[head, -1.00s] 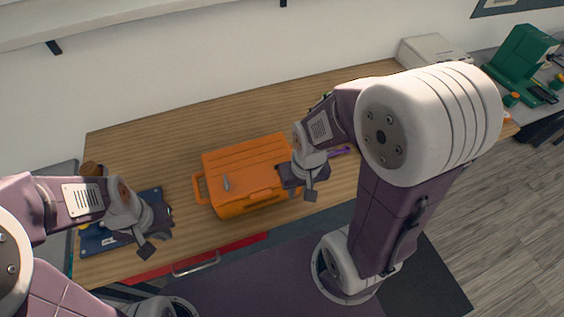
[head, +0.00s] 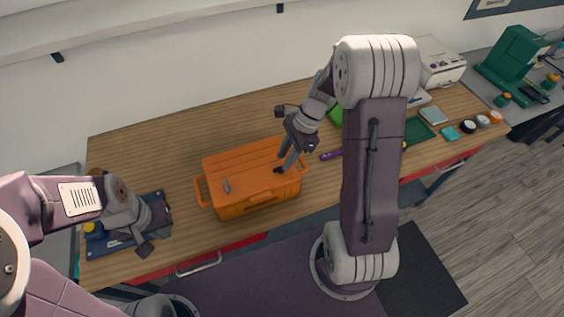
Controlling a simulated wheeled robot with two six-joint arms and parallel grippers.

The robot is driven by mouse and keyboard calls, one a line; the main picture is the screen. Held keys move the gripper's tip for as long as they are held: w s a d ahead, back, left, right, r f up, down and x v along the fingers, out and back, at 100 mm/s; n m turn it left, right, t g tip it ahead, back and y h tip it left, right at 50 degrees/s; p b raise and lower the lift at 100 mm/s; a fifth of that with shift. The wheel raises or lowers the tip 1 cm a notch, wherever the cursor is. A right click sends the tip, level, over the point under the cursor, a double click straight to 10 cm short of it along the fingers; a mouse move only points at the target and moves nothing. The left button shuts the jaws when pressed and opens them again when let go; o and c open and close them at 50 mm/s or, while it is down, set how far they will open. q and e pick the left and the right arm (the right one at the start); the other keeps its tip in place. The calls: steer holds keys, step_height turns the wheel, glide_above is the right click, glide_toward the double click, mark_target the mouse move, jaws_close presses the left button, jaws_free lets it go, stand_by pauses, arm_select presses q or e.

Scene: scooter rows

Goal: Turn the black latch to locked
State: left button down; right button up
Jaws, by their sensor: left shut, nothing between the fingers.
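An orange case (head: 244,164) lies on the wooden workbench with its handle on the left side. A grey latch (head: 226,185) stands on its top, left of the middle. A small dark piece, which looks like the black latch (head: 277,170), shows on the top towards the right. My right gripper (head: 284,165) reaches down at a slant, its fingertips right at this piece and partly covering it. I cannot tell whether they touch it or how far apart they are. My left gripper (head: 145,249) is shut and empty, above the bench's front left, apart from the case.
A blue mat (head: 97,243) lies under my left gripper. A purple tool (head: 331,155) and a green item (head: 335,115) lie right of the case. A white box (head: 440,65), small containers and a green machine (head: 514,60) stand further right. Bench behind the case is clear.

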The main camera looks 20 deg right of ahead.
steer(key=x, duration=0.2)
steer(key=shift+w+f, duration=0.1)
steer(key=shift+f, duration=0.25)
steer(key=shift+a+f, duration=0.1)
steer(key=shift+f, duration=0.15)
steer(key=shift+a, duration=0.1)
steer(key=shift+c, duration=0.3)
jaws_close()
